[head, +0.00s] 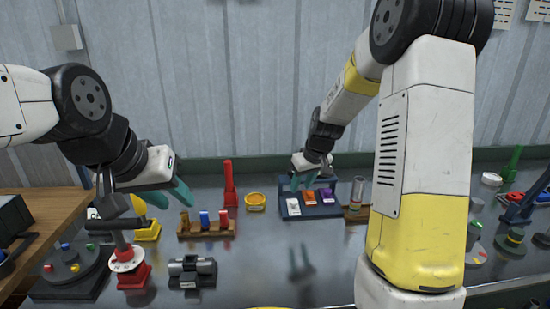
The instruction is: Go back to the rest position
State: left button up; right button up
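My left gripper (170,193) has teal fingers, spread apart with nothing seen between them. It hangs at the left over the table, above and left of a wooden rack (207,231) holding small coloured cylinders. My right gripper (305,181) is further back, just above a blue tray (322,211) with white, orange and purple pieces. Its teal fingers look apart, and I see nothing held. My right arm's large white and yellow link hides part of the table to the right.
A red stand (230,186), a yellow round dish (255,201) and a dark cylindrical fixture (192,271) stand on the grey table (260,270). A red-based post (132,273) stands under my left arm. Several coloured parts lie at right. The front middle is clear.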

jog(key=s+r+m+t, duration=0.1)
jog(key=s+r+m, duration=0.1)
jog(key=s+r, duration=1.2)
jog(key=s, duration=0.6)
jog(key=s+a+r+m+t, duration=0.1)
jog(key=s+r, duration=0.1)
jog(key=s, duration=0.6)
jog(key=shift+m, duration=0.3)
